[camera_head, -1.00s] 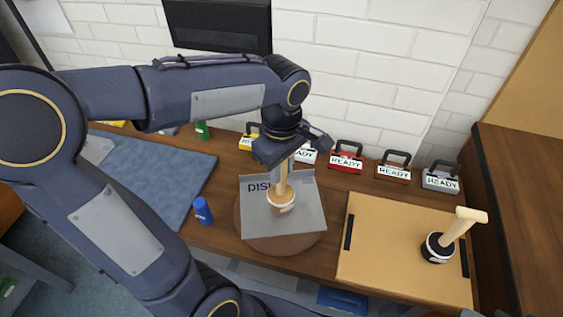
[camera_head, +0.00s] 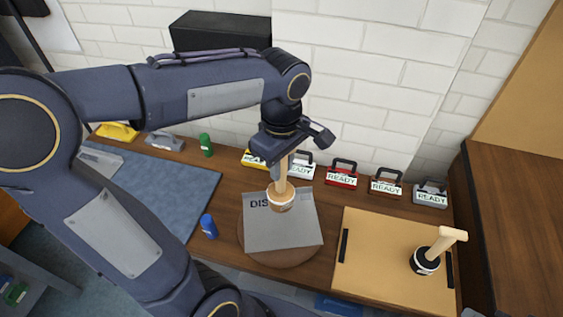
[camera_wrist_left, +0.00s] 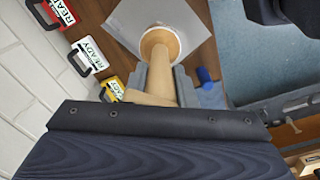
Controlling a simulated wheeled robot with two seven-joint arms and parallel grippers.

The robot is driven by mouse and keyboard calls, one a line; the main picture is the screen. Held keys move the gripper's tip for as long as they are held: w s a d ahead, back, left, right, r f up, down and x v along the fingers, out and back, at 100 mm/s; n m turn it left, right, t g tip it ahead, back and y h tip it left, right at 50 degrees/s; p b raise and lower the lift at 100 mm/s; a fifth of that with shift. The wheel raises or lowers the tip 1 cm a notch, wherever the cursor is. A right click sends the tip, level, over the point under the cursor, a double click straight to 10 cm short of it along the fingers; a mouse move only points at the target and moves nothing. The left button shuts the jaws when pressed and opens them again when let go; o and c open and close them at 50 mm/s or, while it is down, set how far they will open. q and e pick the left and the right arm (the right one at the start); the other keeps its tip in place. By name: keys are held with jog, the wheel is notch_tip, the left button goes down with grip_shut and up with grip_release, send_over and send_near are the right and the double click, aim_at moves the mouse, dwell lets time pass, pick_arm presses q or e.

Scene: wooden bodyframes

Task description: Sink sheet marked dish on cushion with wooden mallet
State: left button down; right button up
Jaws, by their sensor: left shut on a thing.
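A grey metal sheet (camera_head: 290,233) marked "DIS", the rest of the word hidden, lies on a round brown cushion (camera_head: 282,258). My left gripper (camera_head: 281,158) is shut on the handle of a wooden mallet (camera_head: 281,198), which is held head down over the sheet. In the left wrist view the mallet handle (camera_wrist_left: 153,88) runs between the jaws, with its head over the sheet (camera_wrist_left: 192,25). I cannot tell whether the head touches the sheet. A second mallet (camera_head: 426,262) with a black-banded head stands on the tan board at the right. My right gripper is not in view.
Several boxes with "READY" labels, such as a red one (camera_head: 341,174), line the wall. A tan board (camera_head: 380,270) with black strips lies at the right. A blue bottle (camera_head: 209,227) stands left of the cushion, near a blue mat (camera_head: 165,195); a green bottle (camera_head: 205,145) stands farther back.

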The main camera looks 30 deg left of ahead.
pick_arm(q)
jog(key=s+d+r+p, duration=0.1)
jog(key=s+d+r, duration=0.1)
jog(key=s+d, duration=0.2)
jog(key=s, duration=0.3)
jog(key=shift+s+d, duration=0.3)
jog(key=shift+d, duration=0.05)
jog(key=shift+w, duration=0.1)
jog(key=w+a, duration=0.1)
jog(key=w, duration=0.1)
jog(key=w+a, duration=0.2)
jog(key=w, duration=0.1)
jog(key=w+a, duration=0.1)
jog(key=w, duration=0.1)
jog(key=shift+w+a+r, duration=0.2)
jog(key=shift+a+r, duration=0.1)
jog(key=shift+r, duration=0.1)
jog(key=shift+w+a+f, duration=0.1)
jog(key=shift+f, duration=0.1)
jog(key=shift+f+b, duration=1.2)
jog(key=shift+b, duration=0.05)
